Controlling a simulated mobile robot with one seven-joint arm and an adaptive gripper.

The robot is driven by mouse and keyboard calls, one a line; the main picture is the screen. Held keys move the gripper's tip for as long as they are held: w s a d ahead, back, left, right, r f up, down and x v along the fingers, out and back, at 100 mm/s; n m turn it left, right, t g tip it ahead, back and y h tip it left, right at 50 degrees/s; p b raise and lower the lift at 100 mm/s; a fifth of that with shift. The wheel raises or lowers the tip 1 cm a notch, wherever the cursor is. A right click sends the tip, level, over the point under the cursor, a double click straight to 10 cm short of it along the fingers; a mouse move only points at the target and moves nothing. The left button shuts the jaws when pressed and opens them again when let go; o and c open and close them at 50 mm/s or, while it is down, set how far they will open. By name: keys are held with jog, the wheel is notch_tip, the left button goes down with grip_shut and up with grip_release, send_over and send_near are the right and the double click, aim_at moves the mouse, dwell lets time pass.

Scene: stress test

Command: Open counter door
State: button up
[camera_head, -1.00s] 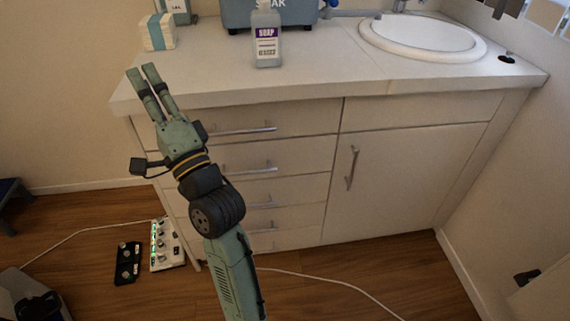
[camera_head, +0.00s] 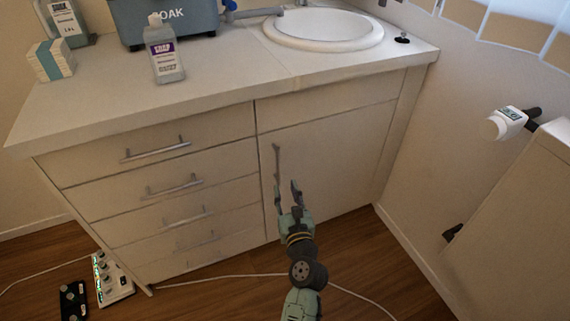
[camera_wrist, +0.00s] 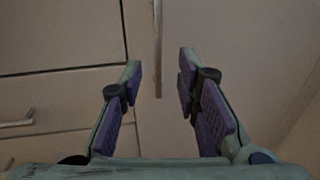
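The counter door (camera_head: 335,165) is a plain beige panel below the sink, to the right of the drawers. It is closed. Its vertical metal handle (camera_head: 277,175) is near its left edge. My gripper (camera_head: 287,190) is in front of the door, by the lower part of the handle. In the wrist view my gripper (camera_wrist: 158,82) has its two purple-padded fingers apart with nothing between the pads. The handle (camera_wrist: 157,45) runs down from the top of that view and ends between the fingers' directions, ahead of them. I cannot tell whether any finger touches it.
Drawers with horizontal handles (camera_head: 172,185) are left of the door. The countertop (camera_head: 215,90) overhangs above, holding a soap bottle (camera_head: 164,52) and the sink (camera_head: 325,28). A power strip (camera_head: 110,278) and white cable lie on the floor. A beige panel (camera_head: 515,220) stands at right.

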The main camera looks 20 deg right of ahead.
aim_at(279, 167)
jog(key=w, duration=0.3)
jog(key=w+d, duration=0.1)
jog(key=w, duration=0.3)
jog(key=w+p, duration=0.1)
jog(key=w, duration=0.2)
jog(key=shift+w+d+r, duration=0.15)
jog(key=shift+w+d, duration=0.05)
jog(key=shift+d, duration=0.05)
grip_shut()
dwell(0.4)
